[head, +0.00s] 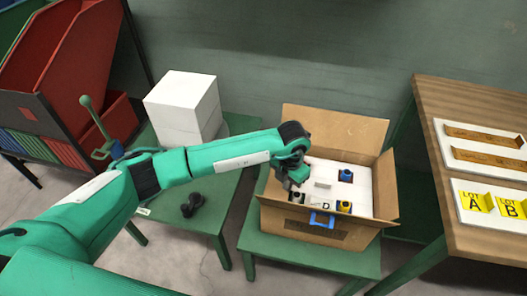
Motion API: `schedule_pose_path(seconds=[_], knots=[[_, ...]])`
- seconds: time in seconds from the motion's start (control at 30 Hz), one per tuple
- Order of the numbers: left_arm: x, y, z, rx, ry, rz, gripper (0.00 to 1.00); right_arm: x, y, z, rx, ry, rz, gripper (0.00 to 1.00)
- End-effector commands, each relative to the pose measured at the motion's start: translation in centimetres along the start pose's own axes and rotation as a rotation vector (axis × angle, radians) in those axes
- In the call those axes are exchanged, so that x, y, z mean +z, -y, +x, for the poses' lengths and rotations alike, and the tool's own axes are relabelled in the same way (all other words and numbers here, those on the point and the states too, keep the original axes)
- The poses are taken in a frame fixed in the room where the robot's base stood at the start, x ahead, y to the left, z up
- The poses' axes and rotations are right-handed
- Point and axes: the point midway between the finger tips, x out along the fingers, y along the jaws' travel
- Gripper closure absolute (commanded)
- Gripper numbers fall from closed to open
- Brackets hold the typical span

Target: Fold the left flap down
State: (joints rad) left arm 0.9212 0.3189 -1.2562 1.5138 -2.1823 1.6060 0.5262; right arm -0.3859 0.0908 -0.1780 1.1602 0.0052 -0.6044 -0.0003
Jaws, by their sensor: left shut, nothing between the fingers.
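An open cardboard box (276,222) stands on a green table. Its back flap (335,130) stands up and leans back, and its right flap (385,185) stands up at the right side. The left flap is mostly hidden behind my left gripper and wrist, so I cannot tell its angle. My left gripper (291,182) is shut and empty at the box's left side, close to the left rim; I cannot tell whether it touches the flap. Inside the box is a white insert (352,200) with several small dark and blue pieces. My right gripper is out of view.
A white block (184,103) and a small black object (191,204) are on the green table at left. A red bin (70,65) stands at far left. A wooden table (470,110) with yellow lot cards (490,202) is at right.

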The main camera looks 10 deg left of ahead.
Motion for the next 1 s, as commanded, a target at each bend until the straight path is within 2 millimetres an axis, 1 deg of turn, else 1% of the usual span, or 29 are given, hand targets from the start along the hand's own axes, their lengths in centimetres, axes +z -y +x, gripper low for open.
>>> schedule_pose_path(seconds=[0.03,0.1,0.4,0.5,1.0], knots=[[0.0,-0.1,-1.0,0.001,0.001,0.000,1.00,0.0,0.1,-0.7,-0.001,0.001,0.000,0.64],[0.0,-0.1,-1.8,0.001,0.001,0.000,1.00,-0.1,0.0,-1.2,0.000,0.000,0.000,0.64],[0.1,-0.1,-5.0,0.002,0.004,-0.001,1.00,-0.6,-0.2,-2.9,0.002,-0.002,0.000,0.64],[0.1,-0.1,-5.7,0.002,0.004,-0.001,1.00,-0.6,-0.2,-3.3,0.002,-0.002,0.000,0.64],[0.1,-0.1,-5.8,0.003,0.004,-0.001,1.00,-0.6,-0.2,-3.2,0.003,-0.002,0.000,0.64]])
